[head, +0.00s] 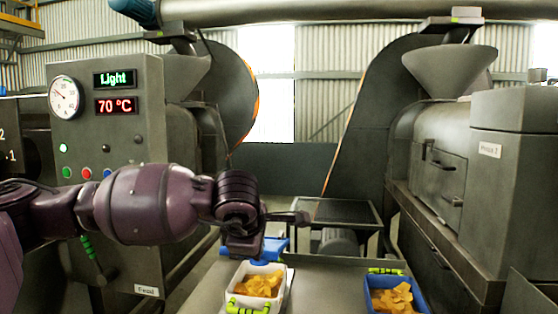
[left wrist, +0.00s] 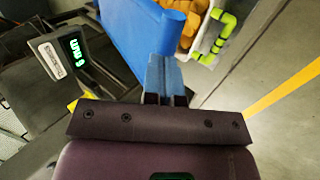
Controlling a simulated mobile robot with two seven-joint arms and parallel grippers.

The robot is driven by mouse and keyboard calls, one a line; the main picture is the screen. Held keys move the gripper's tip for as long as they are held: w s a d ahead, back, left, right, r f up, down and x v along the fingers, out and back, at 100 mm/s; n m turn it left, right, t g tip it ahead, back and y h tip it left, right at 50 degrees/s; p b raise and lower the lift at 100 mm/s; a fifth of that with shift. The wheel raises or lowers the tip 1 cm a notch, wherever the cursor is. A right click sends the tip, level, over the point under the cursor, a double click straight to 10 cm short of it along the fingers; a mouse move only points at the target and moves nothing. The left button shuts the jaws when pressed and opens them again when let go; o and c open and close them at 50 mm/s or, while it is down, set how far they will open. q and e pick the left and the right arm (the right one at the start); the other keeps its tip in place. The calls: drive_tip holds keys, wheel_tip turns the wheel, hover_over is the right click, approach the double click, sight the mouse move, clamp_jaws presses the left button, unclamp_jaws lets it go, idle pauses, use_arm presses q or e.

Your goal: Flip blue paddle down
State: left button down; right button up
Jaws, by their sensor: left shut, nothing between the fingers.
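The blue paddle (head: 270,249) is partly hidden behind my left wrist in the head view, just above the back of a white bin (head: 240,277). In the left wrist view the paddle (left wrist: 142,32) is a broad blue slab, slanting from upper left toward the middle, beside the bin. My left gripper (left wrist: 164,60) is shut and empty, with its pale blue fingertips at the paddle's lower edge. I cannot tell whether they touch. In the head view the left gripper's fingers are mostly hidden by the wrist. My right gripper is not in view.
The white bin holds yellow chips and has green handles. A blue bin (head: 418,300) with chips stands to the right. A control panel (head: 128,135) is at left, a grey machine (head: 480,140) at right. A small display (left wrist: 74,52) shows in the left wrist view.

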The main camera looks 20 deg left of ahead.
use_arm(q)
drive_tip(key=f, duration=0.1)
drive_tip(key=s+f+b, duration=0.1)
drive_tip(key=f, duration=0.3)
drive_tip(key=shift+s+d+f, duration=0.1)
drive_tip(key=shift+s+d, duration=0.1)
drive_tip(key=shift+s, duration=0.05)
drive_tip(key=shift+s+f+b, duration=0.2)
drive_tip(key=shift+f+b, duration=0.05)
drive_tip(key=shift+b, duration=0.05)
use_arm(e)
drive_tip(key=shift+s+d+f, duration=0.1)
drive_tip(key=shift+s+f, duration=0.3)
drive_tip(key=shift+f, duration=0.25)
use_arm(q)
drive_tip(key=shift+f, duration=0.1)
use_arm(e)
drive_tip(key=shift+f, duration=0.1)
use_arm(q)
drive_tip(key=s+f+p+v, duration=0.1)
drive_tip(key=p+v, duration=0.1)
drive_tip(key=v, duration=1)
drive_tip(key=shift+s+d+r, duration=0.15)
drive_tip(key=shift+s+d, duration=0.15)
drive_tip(key=shift+s, duration=0.2)
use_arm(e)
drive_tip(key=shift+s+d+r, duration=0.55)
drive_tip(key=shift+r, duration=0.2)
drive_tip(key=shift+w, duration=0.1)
